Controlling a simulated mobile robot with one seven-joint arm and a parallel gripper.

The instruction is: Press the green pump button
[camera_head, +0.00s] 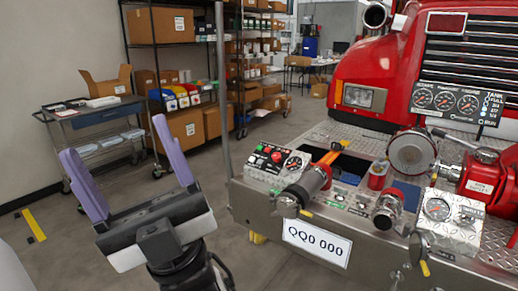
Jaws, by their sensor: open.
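A small control panel (277,161) sits on the left end of the truck's bumper. It has a round gauge (293,163) and several small knobs or buttons, with red ones clearest. A small green button (267,149) seems to be near its upper left, but it is too small to be sure. My gripper (115,138) is at the left of the view, with two purple fingers spread wide and nothing between them. It is apart from the panel, to its left, over the floor.
A vertical metal pole (222,90) stands between my gripper and the panel. A capped pipe fitting (304,187) juts out right of the panel. A red hose reel or pump (487,177) sits further right. A cart (98,130) and shelves stand behind my gripper.

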